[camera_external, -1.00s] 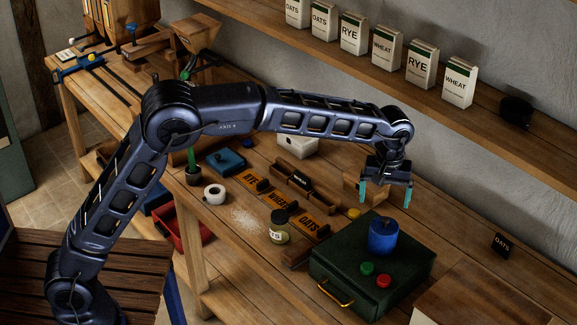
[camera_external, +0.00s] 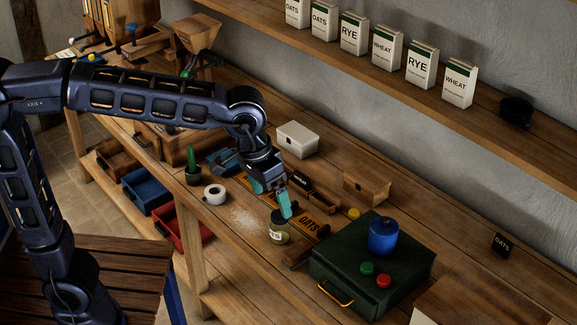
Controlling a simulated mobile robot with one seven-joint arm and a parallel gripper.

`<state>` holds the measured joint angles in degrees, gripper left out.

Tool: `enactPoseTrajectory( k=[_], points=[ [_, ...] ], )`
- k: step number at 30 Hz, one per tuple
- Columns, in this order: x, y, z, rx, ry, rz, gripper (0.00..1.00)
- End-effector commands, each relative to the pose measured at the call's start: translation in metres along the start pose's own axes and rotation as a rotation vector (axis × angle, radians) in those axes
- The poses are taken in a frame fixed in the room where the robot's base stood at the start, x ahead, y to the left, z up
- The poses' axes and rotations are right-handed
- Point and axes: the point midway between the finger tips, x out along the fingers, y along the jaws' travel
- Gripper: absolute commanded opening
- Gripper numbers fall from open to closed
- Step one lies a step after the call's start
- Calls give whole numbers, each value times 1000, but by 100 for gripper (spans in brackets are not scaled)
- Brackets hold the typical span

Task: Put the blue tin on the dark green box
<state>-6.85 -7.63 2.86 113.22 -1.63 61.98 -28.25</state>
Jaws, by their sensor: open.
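The blue tin (camera_external: 383,237) stands upright on top of the dark green box (camera_external: 338,262), toward its back. A green and a red round piece, the green one (camera_external: 367,268) and the red one (camera_external: 383,281), also lie on the box lid. My gripper (camera_external: 272,201) is open and points down over the bench, left of the box and apart from it. Nothing shows between the fingers.
A small wooden box (camera_external: 366,187), a white box (camera_external: 297,139) and a yellow piece (camera_external: 354,214) lie behind. A white roll (camera_external: 215,194) is at left. A shelf with bags (camera_external: 421,64) runs above.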

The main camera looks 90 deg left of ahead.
Motion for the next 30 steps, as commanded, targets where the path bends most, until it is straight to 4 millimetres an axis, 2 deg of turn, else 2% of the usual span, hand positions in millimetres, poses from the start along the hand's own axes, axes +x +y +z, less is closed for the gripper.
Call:
enactPoseTrajectory(
  k=[1,10,17,21,25,30],
  points=[
    [-6,-4,18,35,9,8,92],
    [-18,-35,112,261,63,39,92],
    [-12,-64,181,434,108,57,92],
    [-3,-82,220,535,135,63,92],
    [7,-95,245,609,156,66,92],
    [15,-105,262,661,170,67,92]
  ],
)
